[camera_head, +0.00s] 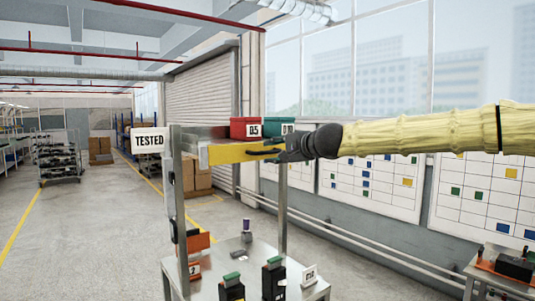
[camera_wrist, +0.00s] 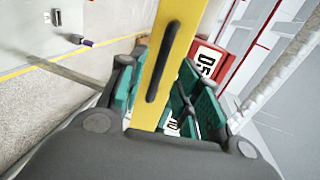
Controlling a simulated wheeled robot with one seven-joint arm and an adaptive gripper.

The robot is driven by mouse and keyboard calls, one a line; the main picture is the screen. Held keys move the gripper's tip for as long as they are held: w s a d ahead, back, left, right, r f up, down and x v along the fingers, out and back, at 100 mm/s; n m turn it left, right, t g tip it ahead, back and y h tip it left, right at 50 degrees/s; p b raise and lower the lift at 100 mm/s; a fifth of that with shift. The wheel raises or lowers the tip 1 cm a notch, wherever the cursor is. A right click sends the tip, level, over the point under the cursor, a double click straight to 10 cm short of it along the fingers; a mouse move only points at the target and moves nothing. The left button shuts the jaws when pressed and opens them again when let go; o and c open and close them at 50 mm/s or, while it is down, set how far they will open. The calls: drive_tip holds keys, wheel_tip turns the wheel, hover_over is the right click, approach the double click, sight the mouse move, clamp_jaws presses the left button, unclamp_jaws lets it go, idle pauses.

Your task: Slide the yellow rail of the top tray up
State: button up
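The yellow rail (camera_head: 227,154) runs along the front edge of the top tray (camera_head: 203,132). In the wrist view the rail (camera_wrist: 166,60) stands as a tall yellow bar with a dark slot in its face. My gripper (camera_head: 264,151) is at the right part of the rail. In the wrist view my gripper (camera_wrist: 165,80) has its green-padded fingers on both sides of the rail. Whether both pads press on it is not clear. A red bin marked D5 (camera_head: 245,128) and a green bin marked D10 (camera_head: 286,128) are at the tray.
A lower table (camera_head: 215,260) below holds several dark breakers with green tops. A "TESTED" sign (camera_head: 148,141) hangs at the post left of the tray. Wall charts (camera_head: 370,185) are behind my arm. A bench with a dark device (camera_head: 514,268) is at the lower right. The floor at left is open.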

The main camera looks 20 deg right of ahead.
sight(268, 152)
drive_tip(key=shift+x, duration=2.3)
clamp_jaws()
